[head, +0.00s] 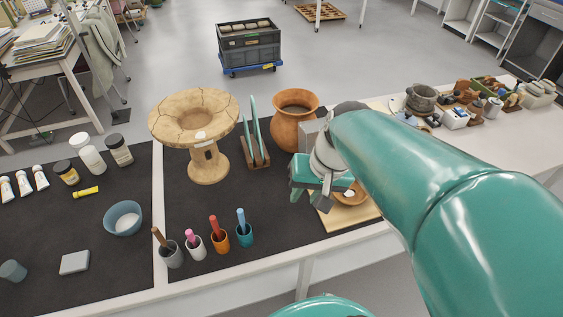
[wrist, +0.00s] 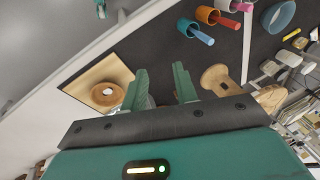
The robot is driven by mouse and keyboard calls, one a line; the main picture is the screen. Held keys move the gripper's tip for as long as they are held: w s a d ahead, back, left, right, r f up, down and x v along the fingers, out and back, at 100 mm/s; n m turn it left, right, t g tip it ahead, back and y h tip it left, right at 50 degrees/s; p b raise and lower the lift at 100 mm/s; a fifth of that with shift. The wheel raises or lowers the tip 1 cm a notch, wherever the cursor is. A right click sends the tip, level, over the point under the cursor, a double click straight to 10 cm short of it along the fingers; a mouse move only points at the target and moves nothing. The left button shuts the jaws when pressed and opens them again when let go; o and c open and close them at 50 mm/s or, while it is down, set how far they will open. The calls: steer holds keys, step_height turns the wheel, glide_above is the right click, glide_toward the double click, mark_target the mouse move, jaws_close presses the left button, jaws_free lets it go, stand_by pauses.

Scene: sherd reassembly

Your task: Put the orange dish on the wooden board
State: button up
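The orange dish (head: 357,199) lies on the wooden board (head: 338,219) at the front edge of the table, partly hidden by my arm in the head view. A small white patch shows in its middle. In the wrist view the dish (wrist: 107,94) is a round orange-brown ring within the pale board (wrist: 84,83), left of my fingers. My gripper (head: 313,198) is above the board's left side in the head view. In the wrist view my gripper (wrist: 160,78) has its two green fingers apart, with nothing between them.
A cracked clay stand (head: 208,165), a rack with upright teal pieces (head: 256,145) and an orange-brown pot (head: 293,130) stand behind and left of my gripper. Several tool cups (head: 219,240) line the front. A blue bowl (head: 123,218) is farther left. Dark mat lies bare between them.

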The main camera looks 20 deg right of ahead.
steer(key=s+a+r+n+t+h, duration=0.2)
steer(key=a+r+n+t, duration=0.1)
steer(key=r, duration=0.3)
steer(key=shift+s+a+r+n, duration=0.25)
steer(key=shift+a+r+n, duration=0.1)
steer(key=shift+a, duration=0.2)
steer(key=shift+s, duration=0.1)
